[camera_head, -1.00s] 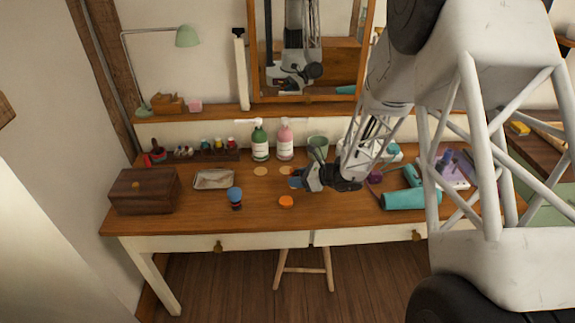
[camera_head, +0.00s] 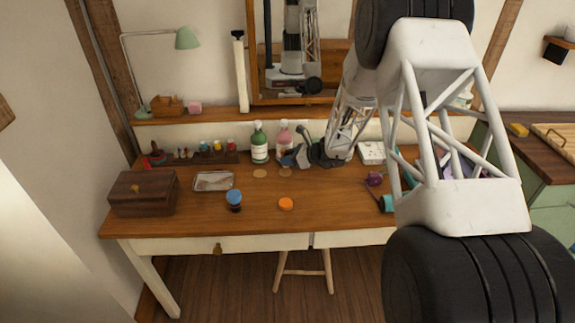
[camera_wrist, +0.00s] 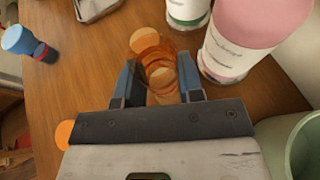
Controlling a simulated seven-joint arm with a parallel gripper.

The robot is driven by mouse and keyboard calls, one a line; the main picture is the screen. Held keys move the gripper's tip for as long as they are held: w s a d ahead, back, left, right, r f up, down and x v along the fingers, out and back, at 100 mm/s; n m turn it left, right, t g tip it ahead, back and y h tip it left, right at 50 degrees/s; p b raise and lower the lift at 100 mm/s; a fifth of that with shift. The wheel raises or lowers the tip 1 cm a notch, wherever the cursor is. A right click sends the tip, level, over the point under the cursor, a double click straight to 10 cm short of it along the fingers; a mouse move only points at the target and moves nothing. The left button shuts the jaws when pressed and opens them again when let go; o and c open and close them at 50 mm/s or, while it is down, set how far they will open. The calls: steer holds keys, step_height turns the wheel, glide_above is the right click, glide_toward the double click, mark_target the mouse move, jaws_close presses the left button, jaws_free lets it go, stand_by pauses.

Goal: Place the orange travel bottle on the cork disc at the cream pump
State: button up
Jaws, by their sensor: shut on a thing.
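In the wrist view, my gripper (camera_wrist: 158,82) is shut on a see-through orange travel bottle (camera_wrist: 153,56) between its two blue fingers. The bottle overlaps a round tan cork disc (camera_wrist: 147,38); I cannot tell whether it touches a disc or the table. In the head view my gripper (camera_head: 294,159) is just in front of a pink pump bottle (camera_head: 284,136), and the held bottle is not clear there. Two cork discs, left (camera_head: 258,169) and right (camera_head: 285,172), lie before a green pump bottle (camera_head: 259,144) and the pink one. I cannot read which is the cream pump.
An orange round piece (camera_head: 286,204) and a blue-topped item (camera_head: 235,198) stand nearer the front edge. A metal tray (camera_head: 213,181) and a wooden box (camera_head: 146,193) are at the left. A green cup (camera_wrist: 304,148) is close at the gripper's right in the wrist view.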

steer(key=shift+w, duration=0.3)
steer(key=shift+f, duration=1.8)
steer(key=shift+f, duration=0.15)
steer(key=o, duration=0.9)
steer(key=shift+r, duration=0.2)
